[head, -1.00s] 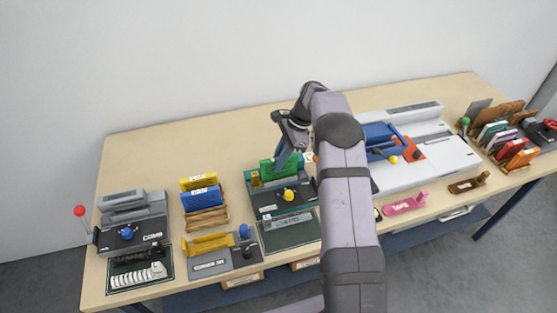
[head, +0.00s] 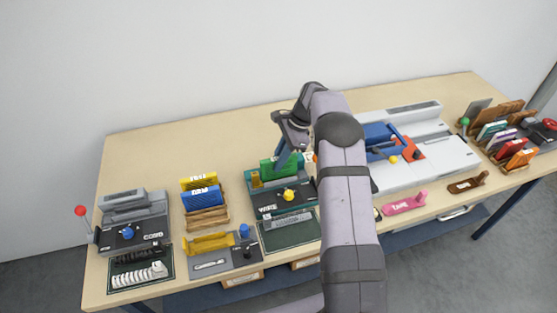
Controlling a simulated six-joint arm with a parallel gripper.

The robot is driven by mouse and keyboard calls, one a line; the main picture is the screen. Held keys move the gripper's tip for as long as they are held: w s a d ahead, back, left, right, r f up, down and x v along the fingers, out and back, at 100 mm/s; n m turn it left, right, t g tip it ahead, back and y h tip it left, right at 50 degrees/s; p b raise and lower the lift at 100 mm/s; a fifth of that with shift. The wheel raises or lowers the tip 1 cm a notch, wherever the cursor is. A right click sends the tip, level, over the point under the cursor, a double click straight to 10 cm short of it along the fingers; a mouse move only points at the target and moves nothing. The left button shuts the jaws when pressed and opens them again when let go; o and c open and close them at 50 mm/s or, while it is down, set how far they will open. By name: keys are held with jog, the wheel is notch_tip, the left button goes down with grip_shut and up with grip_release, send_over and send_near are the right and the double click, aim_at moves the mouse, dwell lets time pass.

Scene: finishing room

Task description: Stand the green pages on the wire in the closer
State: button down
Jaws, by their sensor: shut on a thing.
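The green pages (head: 267,170) stand upright at the wire closer (head: 262,198), a dark teal machine with a yellow knob and the word WIRE. My gripper (head: 285,155) reaches down from above and is shut on the green pages near their right side. My arm hides the right part of the closer. I cannot tell whether the lower edge of the pages rests on the wire, as the wire itself is not clear at this size.
Left of the closer is a wooden rack (head: 207,217) with blue and yellow pages. A comb machine (head: 130,235) with a red-tipped lever stands far left. A blue-and-grey machine (head: 430,150) is right of my arm. The table's back left is clear.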

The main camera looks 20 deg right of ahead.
jog(key=shift+f, duration=0.55)
jog(key=c, duration=2)
grip_release()
jog(key=shift+p+v, duration=4.1)
jog(key=shift+v, duration=1.45)
jog(key=shift+f, duration=0.1)
